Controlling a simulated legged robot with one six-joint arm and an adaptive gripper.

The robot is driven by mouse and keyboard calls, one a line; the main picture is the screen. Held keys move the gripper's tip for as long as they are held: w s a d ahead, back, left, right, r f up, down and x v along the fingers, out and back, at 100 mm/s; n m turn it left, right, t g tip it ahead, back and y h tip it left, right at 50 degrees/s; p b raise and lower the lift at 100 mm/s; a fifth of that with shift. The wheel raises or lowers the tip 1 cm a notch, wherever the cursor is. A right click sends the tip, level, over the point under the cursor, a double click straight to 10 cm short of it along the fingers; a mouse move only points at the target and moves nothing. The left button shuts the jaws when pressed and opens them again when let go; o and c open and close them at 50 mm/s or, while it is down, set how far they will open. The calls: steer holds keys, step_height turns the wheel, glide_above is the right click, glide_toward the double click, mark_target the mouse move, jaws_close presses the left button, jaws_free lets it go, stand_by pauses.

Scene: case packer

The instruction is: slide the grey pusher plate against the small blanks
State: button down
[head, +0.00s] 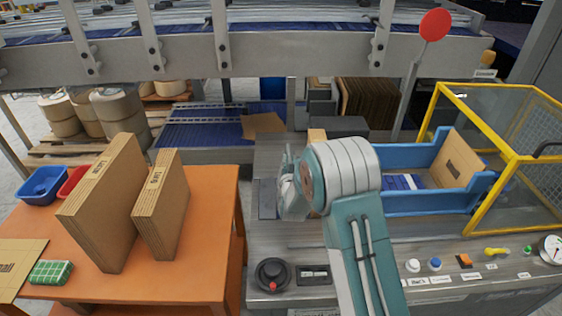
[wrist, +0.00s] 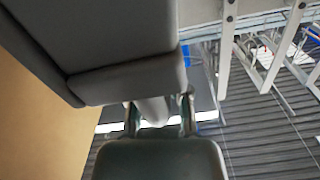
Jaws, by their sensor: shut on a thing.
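The grey pusher plate (head: 340,126) shows partly behind my arm in the head view. In the wrist view a large grey block (wrist: 125,75), which looks like the same plate, fills the upper left. My gripper (wrist: 160,105) is shut on a light grey handle-like part beneath it. In the head view the gripper is hidden behind my wrist. Tan cardboard (head: 316,136), probably the small blanks, stands just left of the plate. A tan surface (wrist: 45,135) also lies beside the grey block in the wrist view. I cannot tell whether plate and cardboard touch.
An orange table (head: 215,200) at left holds two cardboard stacks (head: 105,200) (head: 162,205). A blue tray (head: 430,203) and a yellow-framed guard (head: 470,90) stand right of my arm. Buttons and knobs line the front panel (head: 435,290). A steel-framed conveyor (head: 190,65) crosses behind.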

steer(key=shift+a, duration=0.1)
steer(key=c, duration=0.6)
jaws_free()
steer(key=shift+a, duration=0.1)
steer(key=shift+s, duration=0.1)
steer(key=s, duration=1.1)
steer(key=shift+s, duration=0.35)
